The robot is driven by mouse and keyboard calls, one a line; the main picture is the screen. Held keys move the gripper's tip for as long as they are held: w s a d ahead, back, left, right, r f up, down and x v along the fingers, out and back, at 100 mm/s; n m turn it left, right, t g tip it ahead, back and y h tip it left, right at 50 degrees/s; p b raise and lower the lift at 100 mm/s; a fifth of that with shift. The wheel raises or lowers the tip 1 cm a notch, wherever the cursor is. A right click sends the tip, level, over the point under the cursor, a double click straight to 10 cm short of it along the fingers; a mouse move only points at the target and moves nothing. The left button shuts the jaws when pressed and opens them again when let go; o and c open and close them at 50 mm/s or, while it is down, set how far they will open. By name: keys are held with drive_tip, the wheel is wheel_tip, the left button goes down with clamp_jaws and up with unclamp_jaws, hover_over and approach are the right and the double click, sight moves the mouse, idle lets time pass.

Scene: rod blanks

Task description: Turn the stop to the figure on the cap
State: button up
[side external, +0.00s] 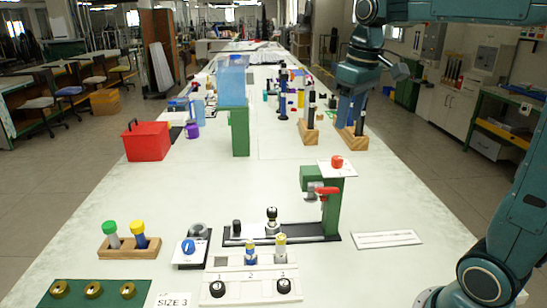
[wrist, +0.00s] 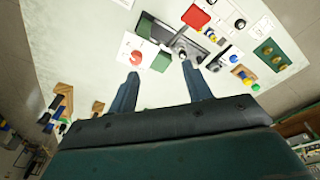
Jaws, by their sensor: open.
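My gripper (side external: 351,116) is open and empty, high at the right over the far part of the bench; its two fingers also show apart in the wrist view (wrist: 162,88). A red knob (side external: 337,161) sits on a white plate atop a green post (side external: 332,215) with a red handle; it also shows in the wrist view (wrist: 137,57). A blue knob (side external: 188,246) sits on a small plate at left. I cannot tell which knob is the stop. A card (side external: 173,300) reads SIZE 3. No figure on a cap is legible.
A dark rail base (side external: 235,241) carries black-topped parts. A white panel (side external: 250,291) has figures 1 2 3, short rods and black knobs. A wooden block (side external: 116,252) holds green- and yellow-capped rods. A red box (side external: 147,143) and green stand (side external: 239,132) are farther back.

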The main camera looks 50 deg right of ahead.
drive_tip(key=g, duration=0.2)
hover_over(338, 157)
drive_tip(key=f, duration=0.1)
drive_tip(key=shift+a+f+y, duration=0.1)
drive_tip(key=shift+y, duration=0.2)
drive_tip(key=shift+f, duration=0.15)
wheel_tip(338, 157, down, 14)
drive_tip(key=shift+r, duration=0.2)
idle(0.4)
drive_tip(key=c, duration=1)
